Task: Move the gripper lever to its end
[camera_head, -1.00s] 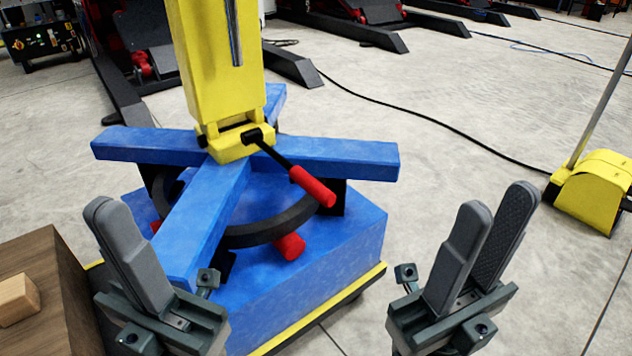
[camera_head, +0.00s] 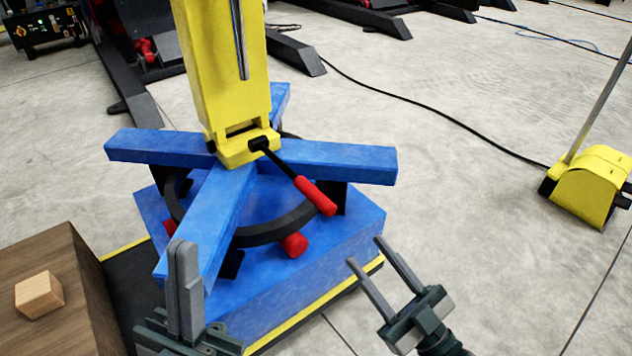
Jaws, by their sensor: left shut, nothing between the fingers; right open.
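The gripper lever (camera_head: 300,181) is a black rod with a red grip, pivoted at the foot of the yellow column (camera_head: 222,75) and slanting down to the right. Its red end hangs above the front right of the black ring. A second red grip (camera_head: 293,244) sticks out below the ring (camera_head: 262,233). My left gripper (camera_head: 182,250) is shut and empty, in front of the blue arm at lower left. My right gripper (camera_head: 365,250) is open and empty, by the right front of the blue base, below and right of the lever, apart from it.
The blue positioner base (camera_head: 330,260) has yellow edging and blue arms spreading outward. A wooden box (camera_head: 60,260) with a small wooden block (camera_head: 39,295) stands at lower left. A yellow pedal unit (camera_head: 592,185) stands at right. The floor between is clear except for a black cable (camera_head: 440,118).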

